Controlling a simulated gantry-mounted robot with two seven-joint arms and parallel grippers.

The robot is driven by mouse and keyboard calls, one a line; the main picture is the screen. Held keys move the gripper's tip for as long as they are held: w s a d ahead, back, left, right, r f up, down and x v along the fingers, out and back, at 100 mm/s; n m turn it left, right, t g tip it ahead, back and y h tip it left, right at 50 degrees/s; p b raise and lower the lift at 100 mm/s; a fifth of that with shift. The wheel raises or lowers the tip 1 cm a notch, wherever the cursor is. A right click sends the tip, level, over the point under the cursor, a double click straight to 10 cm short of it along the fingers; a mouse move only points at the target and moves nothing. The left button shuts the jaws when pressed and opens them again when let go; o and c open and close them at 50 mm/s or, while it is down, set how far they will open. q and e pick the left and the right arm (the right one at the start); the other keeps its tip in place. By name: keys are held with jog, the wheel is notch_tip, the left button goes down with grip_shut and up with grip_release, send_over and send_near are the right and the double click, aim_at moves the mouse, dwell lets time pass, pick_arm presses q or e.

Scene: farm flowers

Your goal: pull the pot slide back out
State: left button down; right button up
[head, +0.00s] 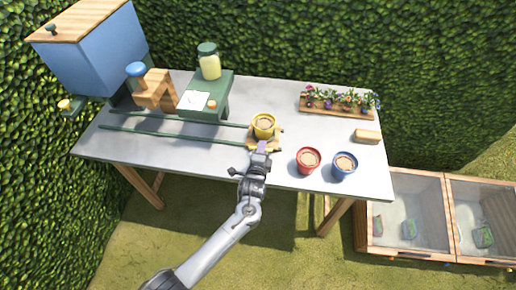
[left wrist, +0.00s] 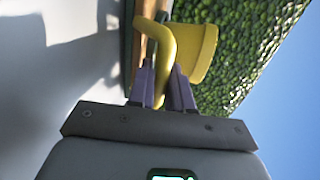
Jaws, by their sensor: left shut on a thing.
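A yellow pot (head: 264,122) filled with brown soil stands upright on the wooden pot slide (head: 277,131), at the right end of two green rails (head: 190,137) on the table. My left gripper (head: 262,148) is at the slide's front side. In the left wrist view its purple fingers (left wrist: 163,88) are shut on a curved yellow handle (left wrist: 163,48), with the yellow pot (left wrist: 202,52) just beyond. A strip of the slide's wood (left wrist: 145,35) shows beside the handle. My right gripper is in neither view.
A red pot (head: 308,161) and a blue pot (head: 344,166) stand right of my gripper. A green stand (head: 222,95) with a jar (head: 209,62), a wooden press (head: 155,90) and a blue hopper (head: 95,55) are at left. A flower tray (head: 320,109) lies at back right.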

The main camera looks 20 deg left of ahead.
pick_arm(q)
jog(key=shift+d, duration=0.15)
jog(key=c, duration=1.4)
grip_release()
jog(key=shift+o, duration=0.9)
jog(key=shift+d, duration=0.2)
jog(key=shift+a, duration=0.15)
jog(key=p+v, duration=0.2)
jog(key=v, duration=0.8)
jog(key=shift+r+p, duration=0.1)
jog(key=shift+p, duration=0.25)
jog(key=shift+s, duration=0.4)
